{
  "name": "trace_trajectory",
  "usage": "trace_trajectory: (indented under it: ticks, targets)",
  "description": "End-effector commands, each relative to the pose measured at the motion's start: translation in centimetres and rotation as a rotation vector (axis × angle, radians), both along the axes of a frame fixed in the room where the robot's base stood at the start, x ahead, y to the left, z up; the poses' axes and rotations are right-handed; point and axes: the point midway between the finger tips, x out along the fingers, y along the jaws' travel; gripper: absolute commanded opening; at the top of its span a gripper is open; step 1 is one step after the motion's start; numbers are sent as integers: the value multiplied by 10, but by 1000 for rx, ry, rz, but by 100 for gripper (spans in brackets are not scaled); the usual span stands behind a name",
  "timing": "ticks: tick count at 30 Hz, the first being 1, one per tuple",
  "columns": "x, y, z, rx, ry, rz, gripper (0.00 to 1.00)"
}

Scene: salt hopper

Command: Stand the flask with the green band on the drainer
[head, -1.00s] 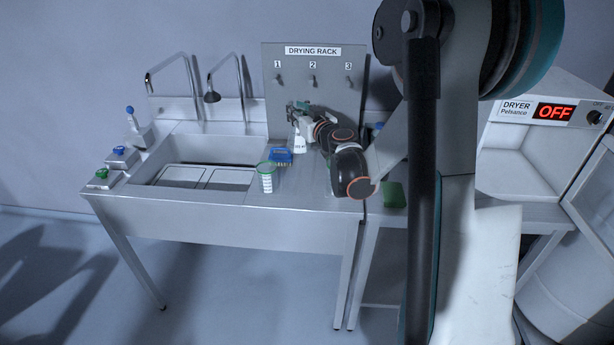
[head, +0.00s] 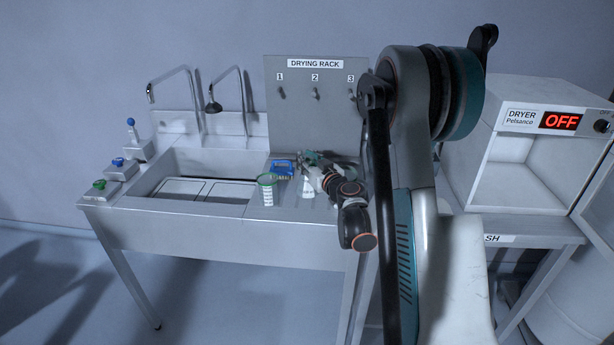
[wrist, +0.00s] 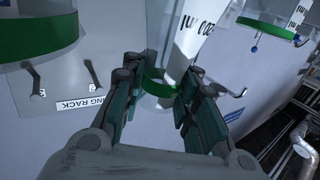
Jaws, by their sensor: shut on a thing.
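My gripper (head: 309,162) is shut on the neck of a white-labelled conical flask (head: 307,187). In the wrist view my gripper's fingers (wrist: 162,90) close around the flask's green band (wrist: 160,86), and the flask's printed body (wrist: 192,38) extends beyond them. In the head view the flask is low over the metal drainer (head: 290,212), right of the sink. I cannot tell whether its base touches. My wrist and fingers partly hide it.
A green-rimmed beaker (head: 267,190) stands left of the flask, with a blue item (head: 283,168) behind. The drying rack (head: 315,100) with numbered pegs rises behind. The sink (head: 205,163) is left. The dryer (head: 540,120) stands right, reading OFF. A green ring (wrist: 40,38) shows in the wrist view.

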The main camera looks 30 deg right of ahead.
Motion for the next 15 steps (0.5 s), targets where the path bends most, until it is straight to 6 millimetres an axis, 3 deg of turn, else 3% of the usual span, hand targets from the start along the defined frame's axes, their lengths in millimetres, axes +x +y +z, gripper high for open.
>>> trace_trajectory:
  ticks: [5, 10, 15]
  targets:
    - [0, 0, -13, 0, 0, 0, 0]
    - [0, 0, -39, 0, 0, 0, 0]
    - [0, 0, -45, 0, 0, 0, 0]
